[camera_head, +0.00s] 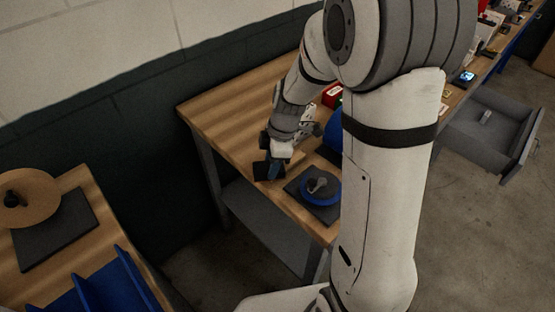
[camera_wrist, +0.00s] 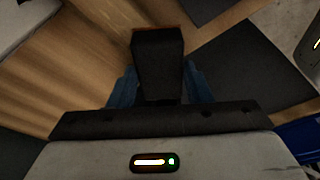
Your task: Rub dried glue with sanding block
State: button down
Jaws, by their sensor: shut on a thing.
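My gripper (camera_head: 274,170) is low over the near part of the wooden bench (camera_head: 225,108). In the wrist view, its blue fingers (camera_wrist: 157,88) are shut on a dark block (camera_wrist: 158,55), which looks like the sanding block. The block's far edge looks brownish. In the head view, the dark block (camera_head: 262,170) shows at the gripper's tip, close to the bench top. I cannot tell whether it touches the wood. No dried glue can be made out; the wood under the block is hidden.
Right of my gripper, a dark mat (camera_head: 299,191) holds a blue round thing (camera_head: 308,199) with a grey piece on it. Red and blue items stand farther back, partly behind my arm. An open grey drawer (camera_head: 490,145) is at right. A second bench (camera_head: 75,180) is at left.

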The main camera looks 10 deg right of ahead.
jog(key=shift+a+f+b, duration=0.1)
jog(key=shift+f+b, duration=0.15)
jog(key=shift+b, duration=0.25)
jog(key=shift+r, duration=0.1)
jog(key=shift+w+d+r+b, duration=0.1)
jog(key=shift+w+d+b, duration=0.2)
jog(key=shift+w+d, duration=0.45)
jog(key=shift+w+d+r+b, duration=0.1)
jog(key=shift+w+d+b, duration=0.3)
jog(key=shift+d, duration=0.65)
jog(key=shift+w+d+b, duration=0.25)
jog(key=shift+w+d, duration=0.35)
jog(key=shift+d, duration=0.3)
jog(key=shift+w+d+f+b, duration=0.1)
jog(key=shift+w+d+b, duration=0.25)
jog(key=shift+d, duration=0.3)
jog(key=shift+w+d+f+b, duration=0.1)
jog(key=shift+w+d+b, duration=0.05)
jog(key=shift+w+d, duration=0.4)
jog(key=shift+s+r, duration=0.1)
jog(key=a+p+v, duration=0.1)
jog(key=p+v, duration=0.2)
jog(key=v, duration=0.2)
jog(key=shift+r, duration=0.55)
